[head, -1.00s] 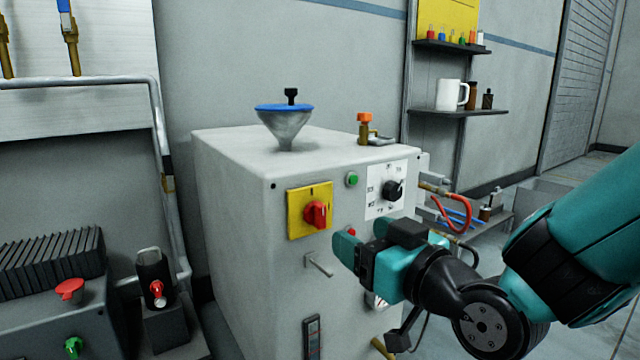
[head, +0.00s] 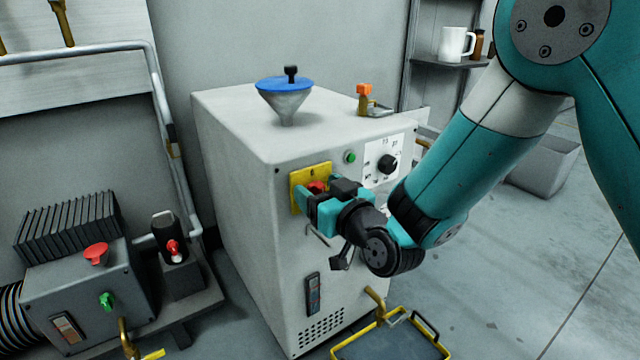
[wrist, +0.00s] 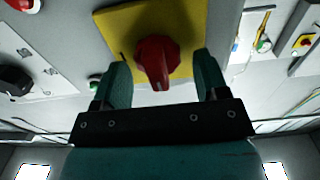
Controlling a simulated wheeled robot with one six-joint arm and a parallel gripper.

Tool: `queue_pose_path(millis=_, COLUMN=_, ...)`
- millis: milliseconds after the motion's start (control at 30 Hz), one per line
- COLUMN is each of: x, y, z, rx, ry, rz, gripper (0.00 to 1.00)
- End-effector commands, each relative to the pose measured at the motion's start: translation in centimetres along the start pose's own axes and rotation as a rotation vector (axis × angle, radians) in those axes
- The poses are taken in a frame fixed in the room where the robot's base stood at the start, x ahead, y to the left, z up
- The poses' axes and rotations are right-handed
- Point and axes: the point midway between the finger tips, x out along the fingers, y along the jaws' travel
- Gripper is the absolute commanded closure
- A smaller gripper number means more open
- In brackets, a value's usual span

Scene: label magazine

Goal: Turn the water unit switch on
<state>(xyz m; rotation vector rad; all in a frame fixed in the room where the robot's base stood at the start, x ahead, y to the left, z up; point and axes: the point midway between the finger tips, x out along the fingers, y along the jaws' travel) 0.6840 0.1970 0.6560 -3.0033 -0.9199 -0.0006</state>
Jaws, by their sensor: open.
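The water unit (head: 235,160) is a white cabinet in the middle of the head view. Its red rotary switch (wrist: 157,60) sits on a yellow plate (wrist: 125,25) in the wrist view. In the head view the red switch (head: 317,187) and its yellow plate (head: 298,178) are partly hidden behind my gripper. My gripper (wrist: 158,80) is open, with one teal finger on each side of the red switch. I cannot tell whether either finger touches it. The gripper also shows in front of the plate in the head view (head: 310,200).
A black dial (head: 387,164) and a green button (head: 350,157) sit right of the switch. A funnel with a blue lid (head: 284,88) and an orange-handled valve (head: 364,95) stand on top. A dark grey box (head: 80,300) with red and green knobs is at left.

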Motion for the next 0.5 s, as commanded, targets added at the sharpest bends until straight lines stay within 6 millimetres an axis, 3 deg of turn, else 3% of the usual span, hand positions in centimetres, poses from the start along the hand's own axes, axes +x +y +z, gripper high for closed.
queue_pose_path(millis=167, x=-0.01, y=0.0, z=0.05, rx=0.0, ry=0.0, rz=0.0, gripper=0.35)
queue_pose_path(millis=367, x=-0.03, y=0.0, z=0.04, rx=0.0, ry=-0.001, rz=0.0, gripper=0.79)
queue_pose_path(millis=500, x=-0.03, y=0.0, z=0.04, rx=0.002, ry=-0.001, rz=0.0, gripper=0.79)
